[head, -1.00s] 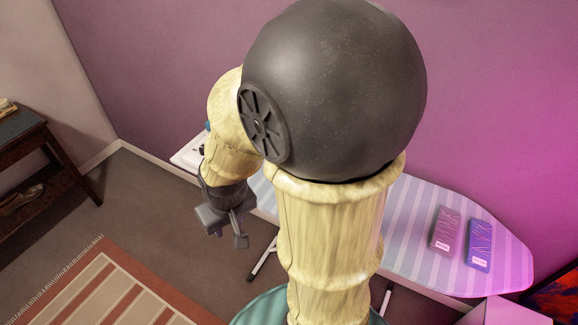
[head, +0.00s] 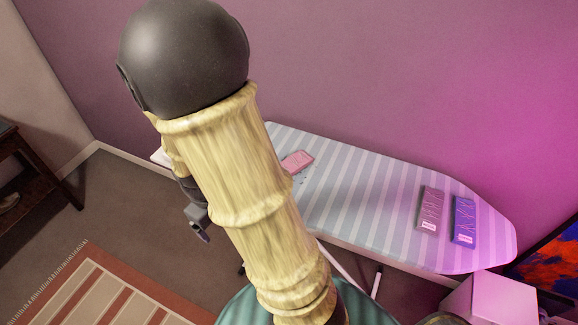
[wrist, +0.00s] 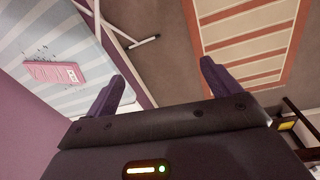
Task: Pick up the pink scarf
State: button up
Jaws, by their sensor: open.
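The pink scarf (head: 297,161) lies folded flat on the striped ironing board (head: 345,190), near the board's far left part. In the wrist view the pink scarf (wrist: 53,72) is at the left, with a small pale label on it. My gripper (wrist: 164,75) is open and empty, its two dark fingers apart. In the head view my gripper (head: 199,222) is partly hidden behind my arm, off the board's left front side and apart from the scarf.
A mauve folded piece (head: 431,208) and a blue-purple folded piece (head: 464,220) lie at the board's right. A striped rug (head: 105,295) covers the floor at lower left. A dark wooden table (head: 30,165) stands at the left. A white box (head: 490,300) stands at lower right.

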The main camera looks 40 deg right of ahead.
jog(key=w+d+f+n+g+h, duration=0.25)
jog(key=d+f+n, duration=0.2)
jog(key=f, duration=0.35)
jog(key=w+d+n+h, duration=0.2)
jog(key=d+n+h, duration=0.1)
jog(key=w+d+n+t+h, duration=0.1)
jog(key=w+d+n+h, duration=0.2)
jog(key=w+d+n+h+b, duration=0.1)
jog(key=w+d+n+h, duration=0.1)
jog(key=d+n+h, duration=0.1)
jog(key=shift+w+d+r+n+h, duration=0.15)
jog(key=shift+w+n+h, duration=0.15)
jog(key=shift+n, duration=0.15)
jog(key=shift+w+r+n+t+h, duration=0.25)
jog(key=shift+w+r+n, duration=0.1)
jog(key=shift+w+n, duration=0.05)
jog(key=p+x, duration=0.2)
jog(key=x, duration=1)
jog(key=shift+d+f, duration=0.15)
jog(key=shift+d, duration=0.1)
